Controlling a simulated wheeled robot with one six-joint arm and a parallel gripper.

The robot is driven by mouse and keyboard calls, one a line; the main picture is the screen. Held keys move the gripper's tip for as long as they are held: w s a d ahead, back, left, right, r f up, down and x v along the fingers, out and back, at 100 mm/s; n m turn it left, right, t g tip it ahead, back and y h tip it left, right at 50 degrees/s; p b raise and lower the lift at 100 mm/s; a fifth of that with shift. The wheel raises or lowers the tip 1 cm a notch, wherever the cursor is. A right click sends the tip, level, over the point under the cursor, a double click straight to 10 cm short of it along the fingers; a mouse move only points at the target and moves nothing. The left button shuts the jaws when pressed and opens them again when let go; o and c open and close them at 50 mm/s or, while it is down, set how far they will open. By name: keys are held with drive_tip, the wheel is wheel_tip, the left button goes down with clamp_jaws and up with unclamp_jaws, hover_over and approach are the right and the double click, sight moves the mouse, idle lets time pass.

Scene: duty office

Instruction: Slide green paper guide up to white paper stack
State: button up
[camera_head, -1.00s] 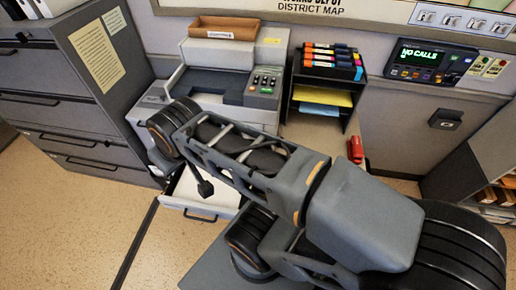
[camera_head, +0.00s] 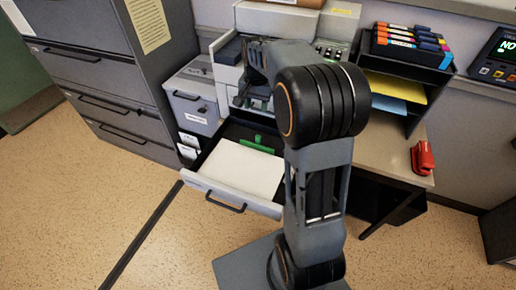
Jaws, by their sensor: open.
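The white paper stack (camera_head: 240,170) lies in the front part of a pulled-out drawer (camera_head: 217,192) below the copier. The green paper guide (camera_head: 257,143) stands in the dark rear part of the drawer, behind the stack, with a gap between them. My gripper (camera_head: 243,100) is raised above and behind the guide, in front of the copier, apart from guide and paper. It is dark and small in view, partly covered by my arm, and looks empty.
The copier (camera_head: 228,62) stands behind the drawer. A grey box (camera_head: 192,98) and filing cabinet (camera_head: 95,75) are at left. A desk (camera_head: 390,150) with a paper tray rack (camera_head: 405,75) and red stapler (camera_head: 423,158) is at right.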

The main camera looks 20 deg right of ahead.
drive_tip(key=m+b, duration=0.1)
hover_over(258, 137)
wheel_tip(258, 137, down, 5)
drive_tip(key=shift+g, duration=0.3)
drive_tip(key=f, duration=1.3)
drive_tip(key=shift+w+f+b, duration=0.1)
drive_tip(key=shift+w+b, duration=0.1)
drive_tip(key=shift+b, duration=0.1)
drive_tip(key=shift+c, duration=0.5)
clamp_jaws()
